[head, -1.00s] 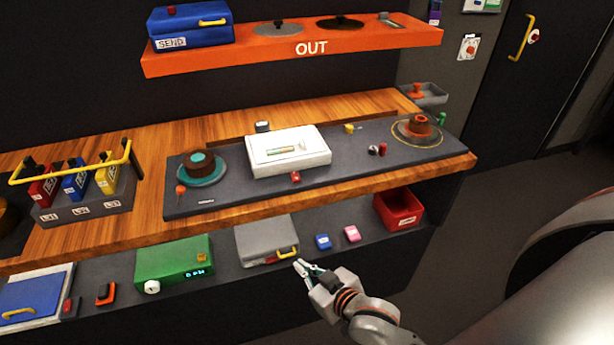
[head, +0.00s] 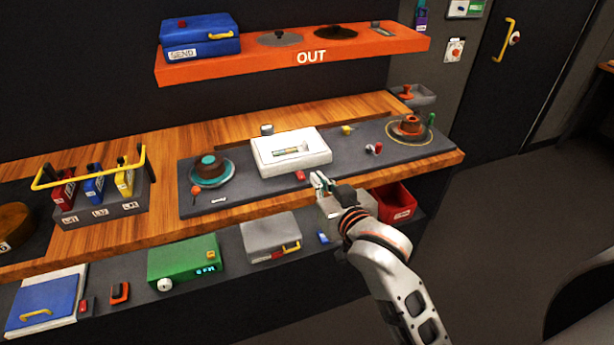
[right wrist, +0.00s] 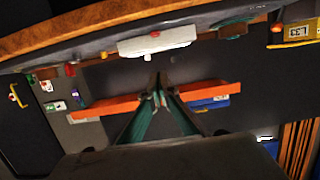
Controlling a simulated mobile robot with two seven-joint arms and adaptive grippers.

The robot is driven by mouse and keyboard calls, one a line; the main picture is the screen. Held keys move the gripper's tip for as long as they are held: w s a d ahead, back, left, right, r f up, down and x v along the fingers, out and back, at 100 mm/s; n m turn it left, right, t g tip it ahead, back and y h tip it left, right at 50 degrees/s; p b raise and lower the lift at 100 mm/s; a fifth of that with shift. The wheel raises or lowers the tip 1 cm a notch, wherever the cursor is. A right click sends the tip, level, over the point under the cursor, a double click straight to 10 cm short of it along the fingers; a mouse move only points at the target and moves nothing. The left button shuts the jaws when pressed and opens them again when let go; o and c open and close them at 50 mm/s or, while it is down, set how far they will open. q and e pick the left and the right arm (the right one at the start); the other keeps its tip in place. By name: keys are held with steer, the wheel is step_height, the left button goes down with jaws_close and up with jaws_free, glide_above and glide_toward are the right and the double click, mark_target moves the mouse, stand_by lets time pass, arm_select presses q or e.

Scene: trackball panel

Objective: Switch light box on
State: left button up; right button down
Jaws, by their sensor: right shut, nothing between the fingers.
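The white light box (head: 262,160) sits on the dark panel (head: 352,165) on the wooden bench; it also shows in the right wrist view (right wrist: 180,38). A small red switch (head: 300,175) is at its front edge, and a red spot there shows in the wrist view (right wrist: 155,34). My right gripper (head: 319,180) is shut and empty, just right of and in front of the red switch. I cannot tell whether it touches anything. In the right wrist view its fingertips (right wrist: 158,88) are together, apart from the box in the picture. My left gripper is not in view.
The orange OUT shelf (head: 352,50) hangs above. A green box (head: 184,261), grey box (head: 268,240) and red bin (head: 398,204) are below the bench.

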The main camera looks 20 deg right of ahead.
glide_above(300, 176)
steer(key=s, duration=0.3)
steer(key=shift+d+f, duration=0.2)
steer(key=shift+f, duration=1)
steer(key=shift+w+f, duration=0.2)
steer(key=shift+f, duration=1)
steer(key=shift+s+f, duration=0.1)
steer(key=shift+f, duration=0.85)
